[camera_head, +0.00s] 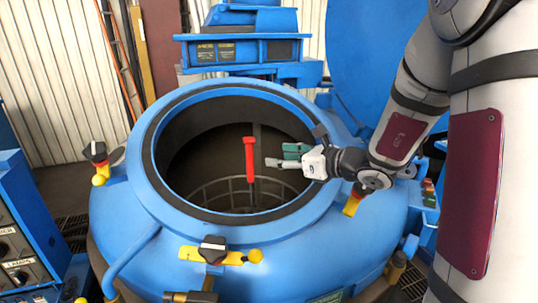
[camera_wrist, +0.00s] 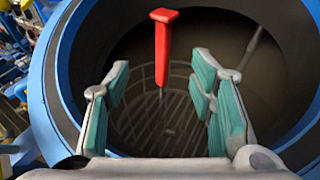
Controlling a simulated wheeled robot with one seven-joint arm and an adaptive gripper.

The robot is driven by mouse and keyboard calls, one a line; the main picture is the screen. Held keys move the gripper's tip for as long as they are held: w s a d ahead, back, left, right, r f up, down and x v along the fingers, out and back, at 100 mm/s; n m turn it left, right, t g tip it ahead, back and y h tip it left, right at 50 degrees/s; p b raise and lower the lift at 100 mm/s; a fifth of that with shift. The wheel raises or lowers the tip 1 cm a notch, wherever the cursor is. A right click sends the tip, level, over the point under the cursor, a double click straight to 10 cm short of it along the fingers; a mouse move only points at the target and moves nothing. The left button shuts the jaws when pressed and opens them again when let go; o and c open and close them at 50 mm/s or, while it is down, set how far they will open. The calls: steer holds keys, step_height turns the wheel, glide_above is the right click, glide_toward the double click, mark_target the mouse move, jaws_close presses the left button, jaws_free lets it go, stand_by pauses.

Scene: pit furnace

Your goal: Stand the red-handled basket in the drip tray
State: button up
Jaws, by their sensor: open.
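The red handle (camera_head: 250,158) stands upright inside the open round mouth of the blue furnace. Its wire basket (camera_head: 215,192) shows below it in the pit, partly hidden by the rim. In the wrist view the red handle (camera_wrist: 162,48) rises ahead of the fingers, near the middle, and the round basket grid (camera_wrist: 165,120) lies below. My gripper (camera_head: 282,158) is at the right side of the mouth, pointing left toward the handle. In the wrist view my gripper (camera_wrist: 160,85) is open and empty, its green pads apart, with the handle beyond them. I cannot make out a drip tray.
The blue furnace rim (camera_head: 150,165) surrounds the pit. Yellow clamps with black knobs stand around it, at the left (camera_head: 98,165), front (camera_head: 215,252) and right (camera_head: 352,203). A blue control cabinet (camera_head: 25,235) is at the left. The raised blue lid (camera_head: 365,60) is behind my arm.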

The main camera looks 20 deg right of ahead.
mark_target(252, 151)
steer(key=b+x, duration=0.5)
steer(key=x, duration=0.7)
steer(key=shift+w+d+b, duration=0.15)
steer(key=shift+d+b, duration=0.05)
steer(key=shift+b, duration=0.2)
jaws_close()
steer(key=shift+w+a+r, duration=0.1)
steer(key=shift+w+r, duration=0.05)
steer(key=shift+r, duration=0.05)
